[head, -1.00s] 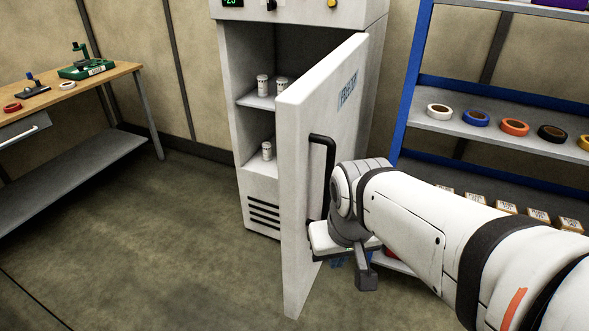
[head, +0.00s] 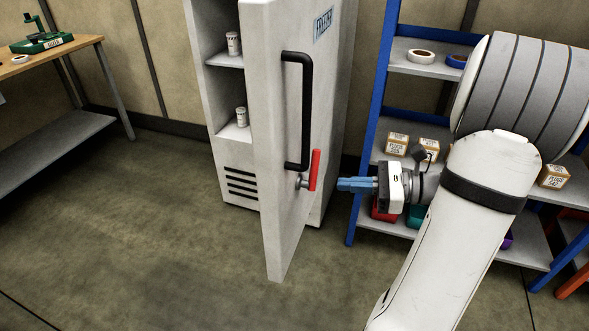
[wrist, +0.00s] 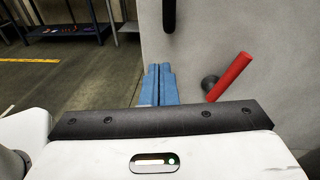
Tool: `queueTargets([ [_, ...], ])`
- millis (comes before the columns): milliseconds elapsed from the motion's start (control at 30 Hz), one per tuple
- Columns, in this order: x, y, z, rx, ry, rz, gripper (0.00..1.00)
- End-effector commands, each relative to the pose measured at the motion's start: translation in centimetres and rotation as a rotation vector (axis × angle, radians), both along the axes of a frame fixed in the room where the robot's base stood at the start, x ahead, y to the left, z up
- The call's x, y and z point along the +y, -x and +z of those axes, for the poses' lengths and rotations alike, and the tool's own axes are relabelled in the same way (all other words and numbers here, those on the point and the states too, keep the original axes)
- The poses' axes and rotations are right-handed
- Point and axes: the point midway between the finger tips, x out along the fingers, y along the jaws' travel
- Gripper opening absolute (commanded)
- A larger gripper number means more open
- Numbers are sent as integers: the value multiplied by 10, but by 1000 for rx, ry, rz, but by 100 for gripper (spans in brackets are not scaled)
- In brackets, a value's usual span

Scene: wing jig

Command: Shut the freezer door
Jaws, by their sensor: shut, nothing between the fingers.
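The freezer (head: 240,165) stands open, with its white door (head: 272,130) swung out towards me. The door's outer face carries a black bar handle (head: 304,110) and, below it, a red lever (head: 315,170) on a grey pivot. My gripper (head: 342,184) is to the right of the red lever, apart from it, with its blue fingers shut and empty, pointing left at the door's outer face. In the wrist view the blue fingers (wrist: 160,85) are together, with the red lever (wrist: 230,77) to their right and the door face (wrist: 215,45) beyond.
White canisters (head: 233,43) stand on the shelves inside the freezer. A blue-framed shelf rack (head: 365,130) with tape rolls and boxes stands behind my arm. A workbench (head: 85,47) is at the far left. The floor left of the door is clear.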

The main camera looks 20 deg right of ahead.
Motion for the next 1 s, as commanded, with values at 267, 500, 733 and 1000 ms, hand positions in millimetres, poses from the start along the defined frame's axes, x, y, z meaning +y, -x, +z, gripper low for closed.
queueTargets([
  [267,-28,-12,-5,-7,-132,-121,0],
  [500,9,-35,-5,-7,-128,-116,0],
  [733,47,-61,-5,-7,-127,-116,0],
  [1000,75,-81,-5,-7,-126,-119,0],
])
